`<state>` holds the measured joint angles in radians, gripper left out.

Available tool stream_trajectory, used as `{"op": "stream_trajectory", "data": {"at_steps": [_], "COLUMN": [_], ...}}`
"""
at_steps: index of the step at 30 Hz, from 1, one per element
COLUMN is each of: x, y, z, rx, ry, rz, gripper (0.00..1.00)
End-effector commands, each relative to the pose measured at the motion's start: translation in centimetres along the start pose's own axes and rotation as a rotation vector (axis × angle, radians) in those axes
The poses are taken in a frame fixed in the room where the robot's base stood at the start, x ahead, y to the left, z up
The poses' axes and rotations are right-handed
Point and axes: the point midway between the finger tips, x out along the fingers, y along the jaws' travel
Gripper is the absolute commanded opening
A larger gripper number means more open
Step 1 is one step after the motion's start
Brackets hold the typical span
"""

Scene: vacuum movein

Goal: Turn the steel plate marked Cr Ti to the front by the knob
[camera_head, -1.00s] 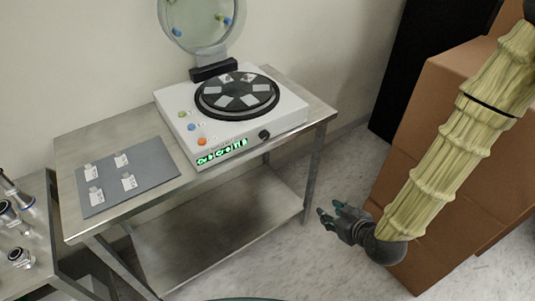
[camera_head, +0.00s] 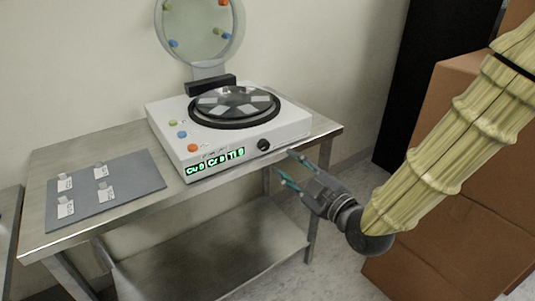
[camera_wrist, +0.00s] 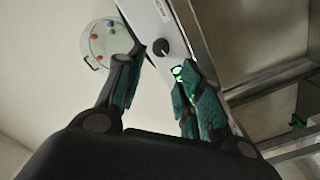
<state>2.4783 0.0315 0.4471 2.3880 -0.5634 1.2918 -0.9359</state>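A white machine (camera_head: 235,150) stands on a steel table, with a round dark turntable (camera_head: 234,124) on top. Grey plates (camera_head: 243,102) lie on the turntable; I cannot read their marks, so I cannot tell which is Cr Ti. The black knob (camera_head: 263,144) is on the machine's front face, right of a green display reading about "Cu 0 Cr 0 Ti 0". My gripper (camera_head: 284,166) is open and empty, just in front of and below the knob, apart from it. In the wrist view, the knob (camera_wrist: 161,47) appears just beyond and between the open fingertips (camera_wrist: 160,66).
A raised round lid (camera_head: 200,33) stands behind the turntable. A grey mat (camera_head: 130,178) with several small labelled pieces lies on the table (camera_head: 50,190). Brown boxes (camera_head: 440,220) stand at the right, beside my arm.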

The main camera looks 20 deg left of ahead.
Motion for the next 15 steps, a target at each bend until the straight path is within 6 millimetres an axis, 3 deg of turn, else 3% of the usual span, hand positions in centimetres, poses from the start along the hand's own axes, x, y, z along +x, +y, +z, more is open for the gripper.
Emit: {"op": "stream_trajectory", "data": {"at_steps": [15], "x": [7.7], "y": [-0.1], "z": [0.1], "rx": [0.002], "ry": [-0.001], "rz": [-0.001], "gripper": [0.37]}}
